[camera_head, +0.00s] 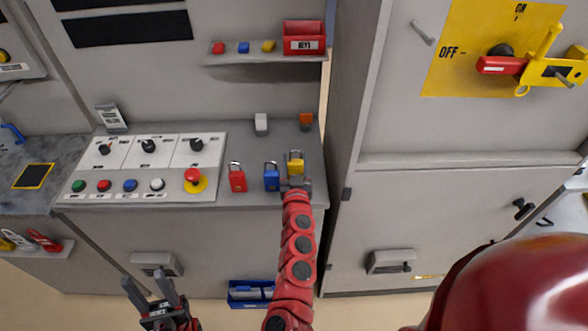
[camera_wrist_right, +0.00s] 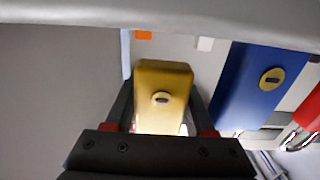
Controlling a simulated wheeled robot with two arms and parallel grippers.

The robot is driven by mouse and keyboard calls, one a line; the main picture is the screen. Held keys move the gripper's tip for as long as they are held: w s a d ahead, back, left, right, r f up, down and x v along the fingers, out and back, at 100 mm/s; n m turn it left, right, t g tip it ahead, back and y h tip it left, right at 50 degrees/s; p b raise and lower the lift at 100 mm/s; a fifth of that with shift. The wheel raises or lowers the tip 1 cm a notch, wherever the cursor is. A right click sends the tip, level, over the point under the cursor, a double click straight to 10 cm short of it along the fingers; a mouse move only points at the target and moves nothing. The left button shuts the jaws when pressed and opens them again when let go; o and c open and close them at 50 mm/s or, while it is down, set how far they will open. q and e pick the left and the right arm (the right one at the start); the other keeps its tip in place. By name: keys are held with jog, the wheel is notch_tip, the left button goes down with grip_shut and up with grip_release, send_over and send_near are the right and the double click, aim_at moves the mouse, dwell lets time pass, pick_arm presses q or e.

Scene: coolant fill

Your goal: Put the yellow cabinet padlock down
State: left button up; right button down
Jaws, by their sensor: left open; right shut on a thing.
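The yellow padlock (camera_head: 295,167) is at the counter's front edge, upright in the head view, just right of the blue padlock (camera_head: 271,178). My right gripper (camera_head: 296,181) is shut on it from the front. In the right wrist view the yellow padlock (camera_wrist_right: 162,92) sits between the two dark fingers, its keyhole facing the camera. I cannot tell whether its base touches the counter (camera_head: 225,199). My left gripper (camera_head: 152,292) is open and empty, low in front of the cabinet.
A red padlock (camera_head: 237,178) stands left of the blue one. The button panel (camera_head: 140,170) fills the counter's left part. A white block (camera_head: 261,123) and an orange block (camera_head: 306,121) stand at the back. A tall cabinet (camera_head: 362,110) closes off the right side.

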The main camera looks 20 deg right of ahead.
aim_at(295, 169)
jog(key=shift+f+b, duration=0.55)
jog(key=shift+f, duration=0.85)
jog(key=shift+f, duration=0.1)
jog(key=c, duration=0.5)
grip_release()
